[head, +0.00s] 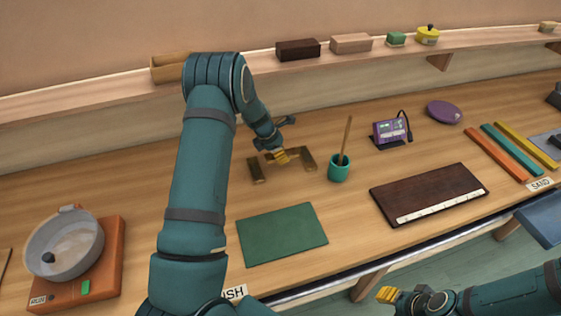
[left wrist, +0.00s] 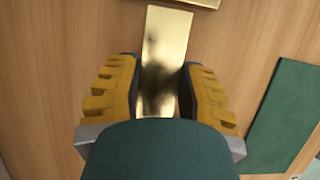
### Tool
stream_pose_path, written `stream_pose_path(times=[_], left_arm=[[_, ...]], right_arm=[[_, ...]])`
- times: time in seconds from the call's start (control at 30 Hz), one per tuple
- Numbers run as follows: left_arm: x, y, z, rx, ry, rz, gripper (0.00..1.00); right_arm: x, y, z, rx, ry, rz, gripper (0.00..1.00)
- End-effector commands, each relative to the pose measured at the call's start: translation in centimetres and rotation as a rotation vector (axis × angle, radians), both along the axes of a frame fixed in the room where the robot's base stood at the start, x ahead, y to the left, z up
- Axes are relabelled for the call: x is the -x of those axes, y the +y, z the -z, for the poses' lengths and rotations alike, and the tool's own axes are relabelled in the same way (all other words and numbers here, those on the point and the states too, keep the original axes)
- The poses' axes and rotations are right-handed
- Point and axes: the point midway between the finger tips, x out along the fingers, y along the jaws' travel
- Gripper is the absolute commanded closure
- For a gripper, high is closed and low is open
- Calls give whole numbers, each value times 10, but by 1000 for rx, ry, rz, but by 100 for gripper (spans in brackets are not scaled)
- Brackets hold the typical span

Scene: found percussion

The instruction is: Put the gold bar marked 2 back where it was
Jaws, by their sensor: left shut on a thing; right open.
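My left gripper (head: 281,156) is over the far middle of the table. In the left wrist view its yellow fingers (left wrist: 158,95) are shut on a gold bar (left wrist: 167,45), one finger on each side. The bar's top is shiny and no number can be read. Part of another gold piece (left wrist: 200,2) shows beyond its far end. In the head view, dull gold-brown pieces lie left (head: 256,170) and right (head: 308,160) of the gripper. I cannot tell whether the held bar touches the table. My right gripper (head: 395,296) is open at the bottom, off the table.
A teal cup with a stick (head: 339,168) stands right of the left gripper. A green mat (head: 282,233) lies in front. A dark board (head: 428,192), a purple device (head: 390,132) and a purple disc (head: 444,112) are further right. An orange base with a bowl (head: 75,258) stands left.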

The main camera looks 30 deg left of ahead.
Motion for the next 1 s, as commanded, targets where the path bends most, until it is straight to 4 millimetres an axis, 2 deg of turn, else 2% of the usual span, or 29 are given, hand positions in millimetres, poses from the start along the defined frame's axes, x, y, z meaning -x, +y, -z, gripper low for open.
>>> stream_pose_path(times=[0.37,0.77,0.8,0.83,1.0], left_arm=[[-1,0,37,0,-1,0,100],[-1,0,42,0,-3,0,100],[0,0,42,0,0,1,47],[0,0,42,0,0,1,36],[0,0,42,-1,-1,1,36]], right_arm=[[0,0,2,1,0,0,58],[0,0,5,1,0,0,58],[0,0,5,1,0,0,58],[0,0,4,1,0,0,58],[0,0,4,1,0,0,58]])
